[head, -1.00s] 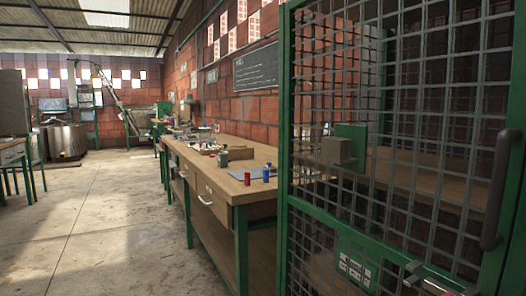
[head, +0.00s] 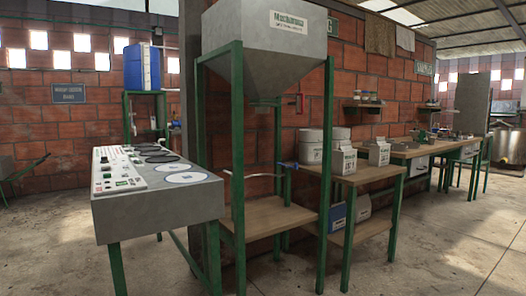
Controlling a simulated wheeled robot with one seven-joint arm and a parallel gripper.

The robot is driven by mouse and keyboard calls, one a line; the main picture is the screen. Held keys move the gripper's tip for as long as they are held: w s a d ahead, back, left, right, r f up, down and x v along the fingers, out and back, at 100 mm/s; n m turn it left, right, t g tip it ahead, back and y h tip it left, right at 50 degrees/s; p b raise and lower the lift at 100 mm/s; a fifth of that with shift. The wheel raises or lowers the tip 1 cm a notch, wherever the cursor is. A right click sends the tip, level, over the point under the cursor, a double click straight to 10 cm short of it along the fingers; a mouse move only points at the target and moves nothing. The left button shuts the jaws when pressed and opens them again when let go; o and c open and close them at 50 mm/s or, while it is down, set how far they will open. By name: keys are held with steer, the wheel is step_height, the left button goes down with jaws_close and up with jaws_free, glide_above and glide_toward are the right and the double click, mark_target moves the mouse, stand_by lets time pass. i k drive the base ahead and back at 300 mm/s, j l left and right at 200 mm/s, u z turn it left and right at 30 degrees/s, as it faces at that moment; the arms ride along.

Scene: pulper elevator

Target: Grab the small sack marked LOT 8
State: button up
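No sack that I can read as LOT 8 shows in the head view. Small pale labelled containers stand on a wooden side table (head: 372,176) right of the hopper: a light box or bag (head: 344,160) in front and another (head: 379,153) behind it. Their labels are too small to read surely, and I cannot tell whether either is a sack. My gripper is not in view.
A grey hopper (head: 262,50) on a green frame stands in the centre. A grey control console (head: 155,200) stands at left. White round tubs (head: 312,150) sit beside the side table's containers. A long workbench (head: 430,150) runs behind. Concrete floor is clear at right.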

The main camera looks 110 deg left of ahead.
mark_target(379, 151)
steer(key=u, duration=3.05)
steer(key=i+l+z, duration=0.15)
steer(key=i+z, duration=0.25)
steer(key=i, duration=2.25)
steer(key=i+l+u, duration=0.1)
steer(key=i+u, duration=0.35)
steer(key=i+l+u, duration=0.3)
steer(key=i+u, duration=0.2)
steer(key=i+l+u, duration=0.45)
